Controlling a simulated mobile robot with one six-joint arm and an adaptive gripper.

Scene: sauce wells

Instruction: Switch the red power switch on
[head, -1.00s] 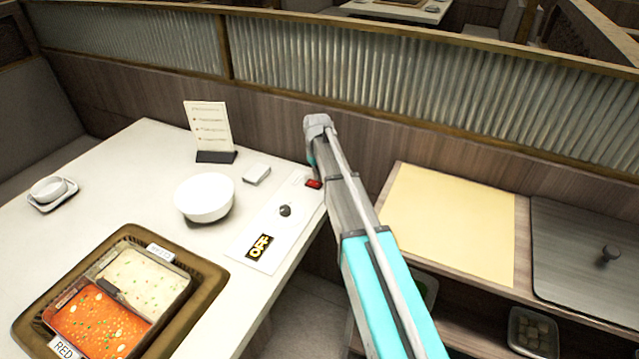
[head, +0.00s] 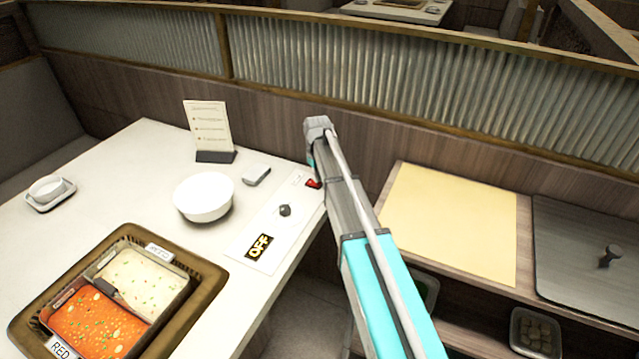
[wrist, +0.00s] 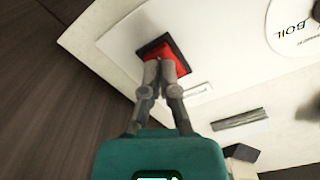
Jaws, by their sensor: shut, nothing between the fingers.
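The red power switch (head: 313,183) is on the white control panel (head: 240,247) near the table's far right corner. In the wrist view the red switch (wrist: 166,52) sits in a black frame. My gripper (wrist: 159,64) is shut and empty, with its fingertips over the lower part of the switch; they look to be at or very near its surface. In the head view my arm hides the gripper's fingers. The panel display (head: 258,246) reads OFF. A black knob (head: 285,210) sits between display and switch.
A two-part soup pot (head: 172,310) sits in front. A side counter with a yellow board (head: 455,220) is right of my arm.

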